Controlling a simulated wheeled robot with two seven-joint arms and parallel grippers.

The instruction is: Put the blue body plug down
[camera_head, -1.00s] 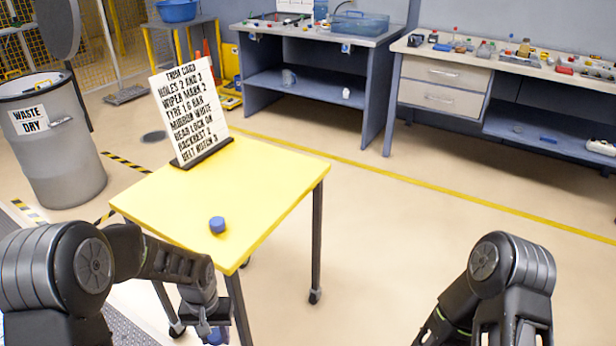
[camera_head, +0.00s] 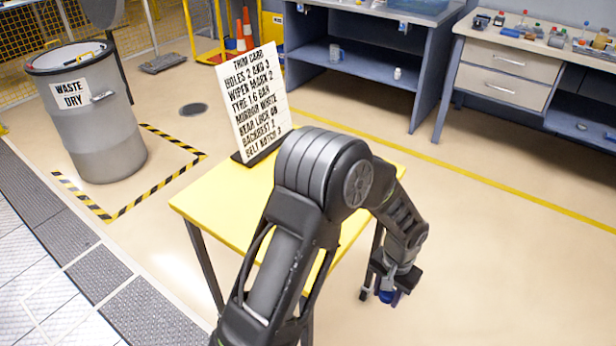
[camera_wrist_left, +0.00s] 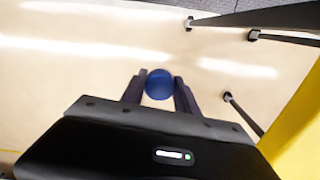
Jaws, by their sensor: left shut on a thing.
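My left gripper (camera_head: 392,288) is shut on a blue body plug (camera_head: 387,296). In the left wrist view the round blue plug (camera_wrist_left: 159,84) sits between the two fingertips, with floor beneath it. The gripper is beyond the right side of the yellow table (camera_head: 205,200) in the head view, not over its top. The table's yellow edge (camera_wrist_left: 305,130) shows at the right of the wrist view. My left arm hides much of the tabletop. My right gripper is not in view.
A trim card sign (camera_head: 255,105) stands on the table's back part. A grey waste bin (camera_head: 95,125) stands at left inside striped floor tape. Blue workbenches (camera_head: 365,85) line the back. Floor (camera_head: 500,260) to the right is clear.

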